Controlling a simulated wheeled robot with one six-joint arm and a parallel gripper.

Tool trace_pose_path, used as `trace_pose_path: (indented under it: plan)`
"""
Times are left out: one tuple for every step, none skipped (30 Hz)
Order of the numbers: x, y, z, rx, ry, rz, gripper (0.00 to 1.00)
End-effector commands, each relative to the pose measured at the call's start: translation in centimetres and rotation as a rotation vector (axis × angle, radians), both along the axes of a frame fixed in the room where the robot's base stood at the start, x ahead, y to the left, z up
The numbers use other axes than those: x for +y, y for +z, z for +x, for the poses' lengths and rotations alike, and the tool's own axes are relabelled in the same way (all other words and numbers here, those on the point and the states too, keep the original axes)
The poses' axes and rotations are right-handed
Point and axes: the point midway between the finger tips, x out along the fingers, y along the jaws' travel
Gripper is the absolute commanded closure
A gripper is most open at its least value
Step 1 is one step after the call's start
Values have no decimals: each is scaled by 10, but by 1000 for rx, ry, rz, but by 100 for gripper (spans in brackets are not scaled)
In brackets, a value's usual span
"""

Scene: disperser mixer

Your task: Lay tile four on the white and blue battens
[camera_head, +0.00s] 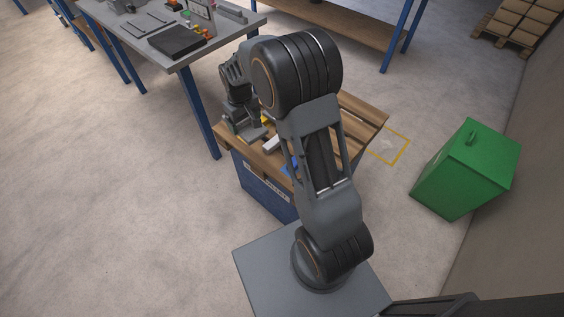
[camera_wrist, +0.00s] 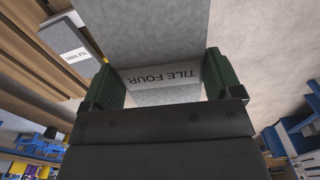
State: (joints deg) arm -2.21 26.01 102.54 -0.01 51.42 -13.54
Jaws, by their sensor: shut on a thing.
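Tile four (camera_wrist: 163,76) is a grey slab with its name on a pale edge label, which reads upside down in the wrist view. My gripper (camera_wrist: 162,82) is shut on it, with a green finger pad on each side. In the head view my gripper (camera_head: 246,128) is over the left part of the wooden pallet top. The white batten (camera_head: 273,144) and the blue batten (camera_head: 290,164) lie on the pallet top to its right, partly hidden by my arm. I cannot tell whether the tile touches anything.
Another labelled grey tile (camera_wrist: 76,38) is at the upper left of the wrist view. A yellow piece (camera_head: 267,120) shows beside my arm on the pallet top (camera_head: 362,112). A grey workbench (camera_head: 150,22) stands at the back left, and a green bin (camera_head: 465,170) stands right.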

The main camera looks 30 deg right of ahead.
Motion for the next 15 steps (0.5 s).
trace_pose_path:
  plan:
    - [2, -15, 6, -6, 21, 1, 56]
    - [3, -16, 8, -5, 34, 0, 56]
    - [5, -17, 10, -5, 48, 0, 56]
    - [6, -18, 12, -5, 58, 0, 56]
    - [6, -18, 13, -5, 68, 0, 56]
    - [8, -19, 15, -4, 79, 0, 56]
    - [8, -19, 16, -4, 86, 0, 56]
    - [9, -19, 16, -4, 91, 0, 56]
    - [9, -19, 17, -3, 98, 0, 56]
    - [8, -20, 17, -2, 103, 0, 56]
    - [6, -21, 16, -1, 106, -1, 56]
    - [3, -22, 15, -1, 108, 0, 56]
    - [0, -24, 13, -1, 109, 0, 56]
    - [-5, -26, 11, -1, 110, -1, 56]
    - [-11, -29, 7, 0, 110, 0, 56]
